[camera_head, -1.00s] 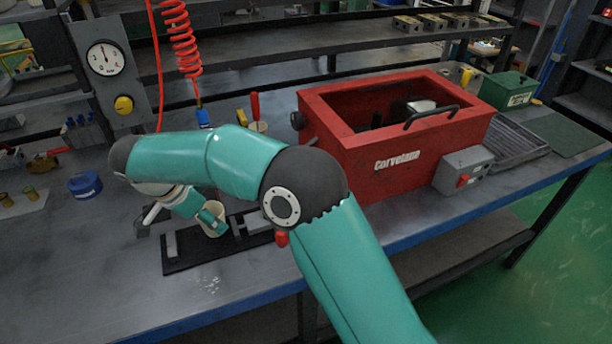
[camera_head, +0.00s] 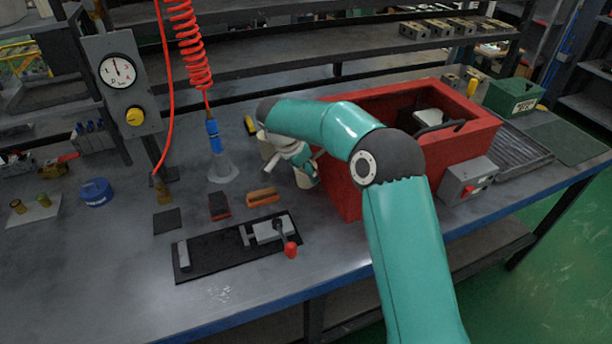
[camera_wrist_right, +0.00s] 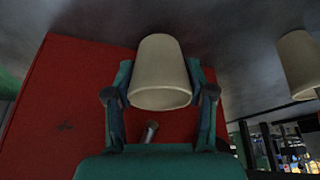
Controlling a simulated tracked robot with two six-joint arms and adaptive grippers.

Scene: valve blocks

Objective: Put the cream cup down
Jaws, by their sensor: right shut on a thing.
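The cream cup (camera_wrist_right: 160,72) sits between the fingers of my right gripper (camera_wrist_right: 160,92) in the right wrist view, and the fingers are shut on it. In the head view the right gripper (camera_head: 306,172) is beside the left wall of the red box, with the cream cup (camera_head: 303,181) partly hidden by it. I cannot tell whether the cup touches the bench. My left gripper is not in view.
A second cream cup (camera_wrist_right: 299,62) stands close by, and the red box (camera_head: 345,170) is right beside the gripper. A black clamp fixture (camera_head: 215,257), an orange-brown block (camera_head: 262,197) and a dark block (camera_head: 219,206) lie left. The front-left bench is clear.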

